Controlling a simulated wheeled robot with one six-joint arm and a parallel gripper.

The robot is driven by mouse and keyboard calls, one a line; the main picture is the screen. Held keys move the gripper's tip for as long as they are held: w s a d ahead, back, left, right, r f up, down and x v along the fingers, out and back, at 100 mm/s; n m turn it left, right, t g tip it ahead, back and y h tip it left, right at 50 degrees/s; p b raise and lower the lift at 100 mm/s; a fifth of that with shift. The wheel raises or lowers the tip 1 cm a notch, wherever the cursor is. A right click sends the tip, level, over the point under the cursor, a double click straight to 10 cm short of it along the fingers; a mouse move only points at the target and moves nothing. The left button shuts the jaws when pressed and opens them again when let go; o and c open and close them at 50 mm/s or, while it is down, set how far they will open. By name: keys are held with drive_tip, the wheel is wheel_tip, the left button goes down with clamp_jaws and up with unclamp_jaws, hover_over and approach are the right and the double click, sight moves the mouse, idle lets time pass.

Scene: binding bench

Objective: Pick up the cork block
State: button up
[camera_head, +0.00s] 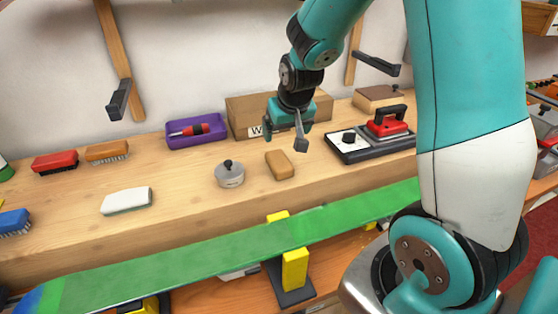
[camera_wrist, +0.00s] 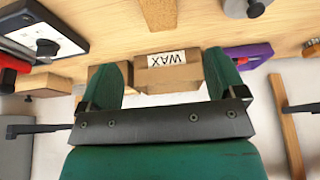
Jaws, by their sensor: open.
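The cork block (camera_head: 280,165) is a small tan block with rounded corners, lying on the wooden bench in the head view. In the wrist view the cork block (camera_wrist: 159,14) shows at the top edge, partly cut off and outside the space between the fingers. My gripper (camera_head: 285,137) is open and empty, above the bench and in front of the cardboard WAX box. In the wrist view my gripper (camera_wrist: 163,78) has its two teal fingers wide apart, with the WAX box (camera_wrist: 168,73) seen between them.
A round metal pot (camera_head: 229,174) with a black knob stands left of the cork. A red iron (camera_head: 389,122) and its black base (camera_head: 366,148) are to the right. A purple tray (camera_head: 184,143) sits behind. A green ski (camera_head: 190,260) runs along the front.

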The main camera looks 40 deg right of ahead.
drive_tip(key=p, duration=0.2)
approach(279, 159)
drive_tip(key=x, duration=0.5)
drive_tip(key=shift+f, duration=0.1)
drive_tip(key=p+x, duration=0.1)
drive_tip(key=x, duration=0.3)
drive_tip(key=shift+f+p, duration=0.2)
drive_tip(key=shift+p, duration=0.15)
drive_tip(key=shift+w+d+f, duration=0.1)
drive_tip(key=shift+w+f, duration=0.1)
drive_tip(key=shift+f, duration=0.2)
drive_tip(key=shift+f, duration=0.1)
drive_tip(key=shift+c, duration=0.2)
drive_tip(key=c, duration=1)
drive_tip(key=shift+c, duration=0.2)
wheel_tip(279, 159, up, 28)
drive_tip(key=b, duration=0.4)
